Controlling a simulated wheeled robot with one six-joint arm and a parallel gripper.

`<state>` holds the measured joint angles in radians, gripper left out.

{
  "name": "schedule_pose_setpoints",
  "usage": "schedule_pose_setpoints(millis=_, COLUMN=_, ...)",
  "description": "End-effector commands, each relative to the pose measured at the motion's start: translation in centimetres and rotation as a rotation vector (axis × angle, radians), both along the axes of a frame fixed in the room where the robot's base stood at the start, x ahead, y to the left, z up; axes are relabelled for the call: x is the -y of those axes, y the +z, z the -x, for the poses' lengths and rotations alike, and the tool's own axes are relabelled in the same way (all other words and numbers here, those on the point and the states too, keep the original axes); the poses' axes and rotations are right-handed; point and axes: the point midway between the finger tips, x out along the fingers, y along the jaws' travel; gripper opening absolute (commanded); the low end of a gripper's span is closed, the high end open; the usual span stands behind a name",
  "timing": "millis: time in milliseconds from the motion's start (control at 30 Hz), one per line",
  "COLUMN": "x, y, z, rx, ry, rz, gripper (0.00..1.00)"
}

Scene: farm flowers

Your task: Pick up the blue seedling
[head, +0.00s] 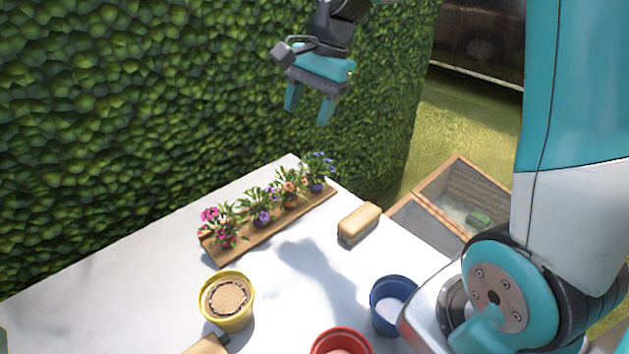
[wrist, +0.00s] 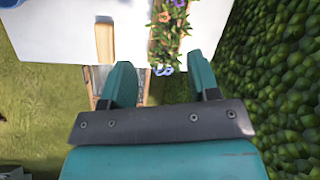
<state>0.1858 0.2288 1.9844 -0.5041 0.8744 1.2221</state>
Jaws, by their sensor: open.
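The blue seedling (head: 319,168) stands at the far end of a row of potted flowers on a wooden tray (head: 245,246). Its blue blooms show in the wrist view (wrist: 164,71), in the gap between my fingers, but farther off than them. My gripper (head: 309,108) is open and empty, high above the far end of the table. Its two teal fingers also show in the wrist view (wrist: 161,76). Orange (head: 290,188), purple (head: 262,210) and pink (head: 222,222) seedlings stand along the same tray. The blue seedling's pot is partly hidden by leaves.
A wooden block (head: 359,223) lies right of the tray on the white table (head: 130,262). Yellow (head: 228,318), red (head: 342,342) and blue (head: 391,309) pots stand nearer. A hedge (head: 130,100) rises behind the table. A wooden crate (head: 466,172) is beyond its right edge.

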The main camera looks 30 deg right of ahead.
Motion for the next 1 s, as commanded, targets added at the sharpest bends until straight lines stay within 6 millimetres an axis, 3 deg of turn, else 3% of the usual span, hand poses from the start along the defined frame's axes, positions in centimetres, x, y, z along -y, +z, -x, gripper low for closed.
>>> schedule_pose_setpoints(millis=33, x=2.4, y=-0.9, z=-1.7, rx=-0.046, ry=-0.15, rz=-0.004, gripper=0.55)
schedule_pose_setpoints(millis=133, x=6.2, y=-2.1, z=-4.0, rx=-0.12, ry=-0.403, rz=-0.011, gripper=0.55)
schedule_pose_setpoints(millis=333, x=10.5, y=-3.6, z=-5.9, rx=-0.204, ry=-0.685, rz=-0.022, gripper=0.55)
schedule_pose_setpoints(millis=467, x=10.7, y=-4.9, z=-6.2, rx=-0.221, ry=-0.73, rz=-0.024, gripper=0.55)
schedule_pose_setpoints(millis=800, x=8.4, y=-12.0, z=-6.5, rx=-0.222, ry=-0.728, rz=-0.023, gripper=0.55)
schedule_pose_setpoints(millis=1000, x=7.6, y=-14.8, z=-6.8, rx=-0.219, ry=-0.728, rz=-0.024, gripper=0.55)
